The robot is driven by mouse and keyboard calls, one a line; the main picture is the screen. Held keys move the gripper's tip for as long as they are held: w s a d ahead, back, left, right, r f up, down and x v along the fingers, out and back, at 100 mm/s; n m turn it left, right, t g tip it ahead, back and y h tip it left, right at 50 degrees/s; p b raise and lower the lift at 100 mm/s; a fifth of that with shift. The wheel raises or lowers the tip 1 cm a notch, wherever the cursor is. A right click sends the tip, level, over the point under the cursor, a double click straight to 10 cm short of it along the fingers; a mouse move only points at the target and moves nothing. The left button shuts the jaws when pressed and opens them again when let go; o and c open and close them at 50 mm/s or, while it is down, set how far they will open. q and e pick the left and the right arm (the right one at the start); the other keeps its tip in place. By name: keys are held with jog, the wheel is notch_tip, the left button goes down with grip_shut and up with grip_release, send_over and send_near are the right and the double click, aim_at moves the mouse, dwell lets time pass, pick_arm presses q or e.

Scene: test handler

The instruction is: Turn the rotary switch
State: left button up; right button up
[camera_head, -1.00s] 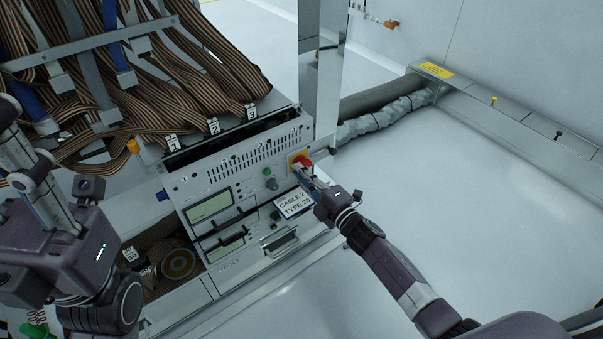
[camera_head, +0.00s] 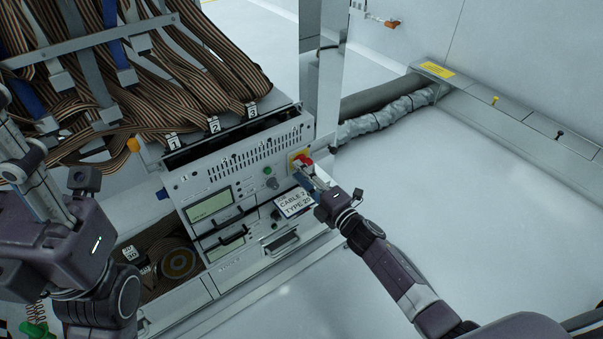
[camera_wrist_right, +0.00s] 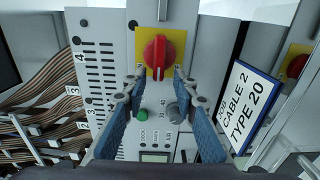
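The rotary switch (camera_head: 303,161) is a red knob on a yellow plate, high on the right of the grey panel's front. In the right wrist view the red knob (camera_wrist_right: 159,52) has its grip bar upright in the picture. My right gripper (camera_head: 307,174) is at the switch. In the wrist view its two blue-padded fingers (camera_wrist_right: 157,83) are spread, with the tips just below the knob on either side. I cannot tell whether they touch it. My left gripper (camera_head: 28,163) is at the left edge, partly cut off, and its fingers do not show clearly.
The panel also carries a green button (camera_wrist_right: 142,114), a grey knob (camera_wrist_right: 175,110) and a screen (camera_head: 212,206). A "CABLE 2 TYPE 20" sign (camera_head: 294,202) is close below my right gripper. Ribbon cables (camera_head: 150,85) cover the top left. The floor (camera_head: 470,200) at right is clear.

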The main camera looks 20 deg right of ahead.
jog(key=shift+d, duration=0.1)
jog(key=v, duration=1.2)
dwell(0.4)
